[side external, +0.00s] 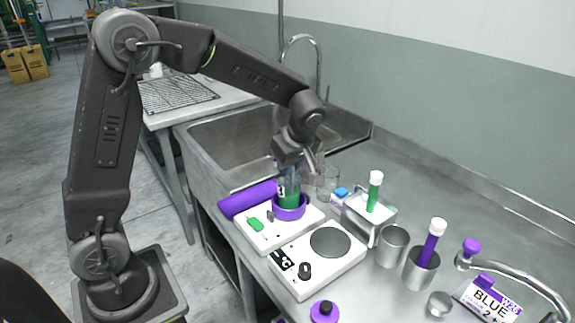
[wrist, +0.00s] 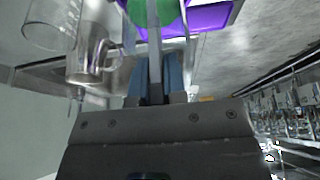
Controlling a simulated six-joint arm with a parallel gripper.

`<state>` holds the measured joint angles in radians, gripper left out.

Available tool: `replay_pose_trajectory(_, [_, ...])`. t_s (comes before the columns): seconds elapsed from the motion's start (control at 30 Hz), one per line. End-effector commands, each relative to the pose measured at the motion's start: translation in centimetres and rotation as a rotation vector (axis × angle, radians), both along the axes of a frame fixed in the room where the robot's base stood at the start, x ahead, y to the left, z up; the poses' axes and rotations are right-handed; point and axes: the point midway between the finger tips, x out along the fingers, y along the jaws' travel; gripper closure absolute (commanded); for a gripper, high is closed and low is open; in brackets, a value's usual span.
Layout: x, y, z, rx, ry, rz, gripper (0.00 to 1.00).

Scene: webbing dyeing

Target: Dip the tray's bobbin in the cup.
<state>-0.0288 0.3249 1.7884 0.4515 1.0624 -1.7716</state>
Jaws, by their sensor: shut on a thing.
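My gripper (side external: 312,164) is low over the left hot plate, beside and above a clear cup with green contents (side external: 289,198) in a purple ring (side external: 291,212). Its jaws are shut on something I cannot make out. In the wrist view the narrow fingers (wrist: 155,42) reach toward a round green surface (wrist: 168,10) inside purple; whether they touch it is unclear. A green bobbin with a white top (side external: 375,190) stands upright in the white tray or rack (side external: 382,221), to the right of my gripper. A purple bobbin with a white top (side external: 432,241) stands in a steel cup (side external: 421,272).
A second hot plate (side external: 318,262) stands in front, with a purple-topped bottle (side external: 324,312) nearby. An empty-looking steel cup (side external: 392,246) is beside the rack. A sink (side external: 235,142) lies behind.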

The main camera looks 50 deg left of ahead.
Motion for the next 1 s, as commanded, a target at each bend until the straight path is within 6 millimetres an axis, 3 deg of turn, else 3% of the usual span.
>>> replay_pose_trajectory(0.37, [0.0,0.0,0.2,0.0,-0.001,0.0,1.0])
replay_pose_trajectory(1.0, [0.0,0.0,4.9,0.0,-0.002,0.0,1.0])
